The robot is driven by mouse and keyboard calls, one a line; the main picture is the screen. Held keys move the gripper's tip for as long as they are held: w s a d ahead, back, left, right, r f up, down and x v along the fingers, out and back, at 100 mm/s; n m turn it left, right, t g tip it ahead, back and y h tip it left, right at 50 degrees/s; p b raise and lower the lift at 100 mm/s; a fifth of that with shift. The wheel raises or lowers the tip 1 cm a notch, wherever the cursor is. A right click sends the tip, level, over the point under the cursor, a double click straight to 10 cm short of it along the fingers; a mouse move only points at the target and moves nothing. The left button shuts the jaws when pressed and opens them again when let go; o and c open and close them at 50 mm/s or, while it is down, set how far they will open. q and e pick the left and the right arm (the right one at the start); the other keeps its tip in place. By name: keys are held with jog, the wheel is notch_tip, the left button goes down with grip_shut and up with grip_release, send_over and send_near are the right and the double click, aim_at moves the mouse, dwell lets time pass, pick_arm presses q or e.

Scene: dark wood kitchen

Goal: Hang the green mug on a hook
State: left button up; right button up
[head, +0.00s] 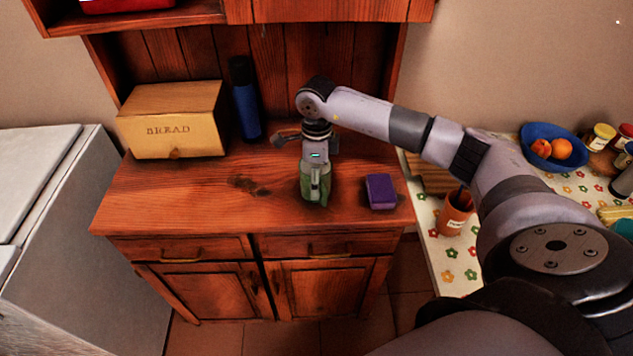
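The green mug (324,192) is at the front middle of the wooden cabinet's counter (200,200). My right arm comes in from the right and its gripper (315,190) points down at the mug. Grey finger parts overlap the mug and hide much of it, including any handle. I cannot tell whether the fingers are closed on the mug or only around it, nor whether the mug touches the counter. No hook can be made out clearly under the upper shelf (165,18). My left gripper is not in view.
A bread box (180,120) and a blue bottle (246,112) stand at the counter's back left. A purple box (381,191) lies right of the mug. A flowered table with a blue bowl (545,147) of fruit and a terracotta pot (455,215) is at right. The counter's front left is clear.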

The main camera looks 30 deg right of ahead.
jog(key=c, duration=1.2)
jog(key=shift+r, duration=0.5)
jog(key=shift+r+b, duration=0.85)
jog(key=shift+r, duration=8.7)
